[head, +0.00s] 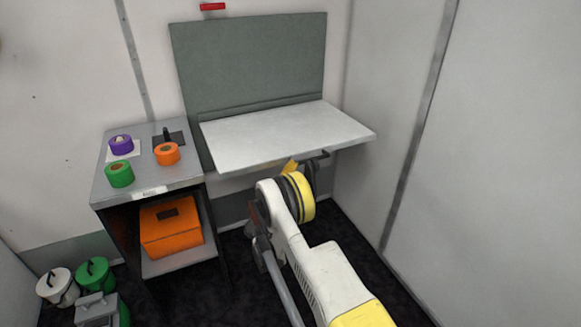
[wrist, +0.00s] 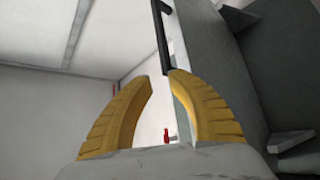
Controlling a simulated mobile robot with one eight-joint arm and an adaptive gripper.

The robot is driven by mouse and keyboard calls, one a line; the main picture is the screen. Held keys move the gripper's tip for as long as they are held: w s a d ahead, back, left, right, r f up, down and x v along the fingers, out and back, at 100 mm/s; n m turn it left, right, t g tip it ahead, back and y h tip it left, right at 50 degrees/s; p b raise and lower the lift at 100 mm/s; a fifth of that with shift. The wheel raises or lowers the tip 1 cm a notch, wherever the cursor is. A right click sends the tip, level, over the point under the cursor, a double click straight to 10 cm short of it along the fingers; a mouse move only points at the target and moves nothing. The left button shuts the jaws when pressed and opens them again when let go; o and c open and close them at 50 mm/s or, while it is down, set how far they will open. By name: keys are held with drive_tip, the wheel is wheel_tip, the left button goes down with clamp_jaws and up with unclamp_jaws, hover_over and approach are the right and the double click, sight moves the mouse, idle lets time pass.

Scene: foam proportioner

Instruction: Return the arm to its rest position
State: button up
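My white and yellow arm reaches up from the bottom right of the head view. My gripper (head: 290,166) is at the front edge of the white fold-down shelf (head: 285,132), mostly hidden behind my own wrist. In the wrist view my gripper's two yellow ribbed fingers (wrist: 160,80) stand apart with nothing between them. A dark bar handle (head: 318,157) is at the shelf's front edge. A dark bar also shows in the wrist view (wrist: 163,35), close to the right fingertip; I cannot tell whether they touch.
A grey cabinet (head: 113,188) at left carries purple, green and orange tape rolls (head: 167,154). An orange case (head: 170,232) is inside it. Green and white pails (head: 92,275) stand on the floor at left. A plain wall (head: 500,150) bounds the right side.

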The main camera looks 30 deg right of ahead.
drive_tip(key=shift+d, duration=0.1)
wheel_tip(320, 180, up, 14)
drive_tip(key=w+d+m+g+y+p, duration=0.1)
drive_tip(key=d+g+y+p, duration=0.15)
drive_tip(key=p, duration=0.25)
drive_tip(key=s+a+r+m+g+y, duration=0.1)
drive_tip(key=s+a+r+g+y, duration=0.2)
drive_tip(key=s+r, duration=0.4)
drive_tip(key=s+a+y, duration=0.7)
drive_tip(key=s+a, duration=0.5)
drive_tip(key=s, duration=0.4)
drive_tip(key=s+a+f+n+y, duration=0.1)
drive_tip(key=s+a+y, duration=0.6)
drive_tip(key=s+a, duration=0.5)
drive_tip(key=s, duration=0.4)
drive_tip(key=shift+a+n, duration=0.2)
drive_tip(key=shift+n, duration=0.1)
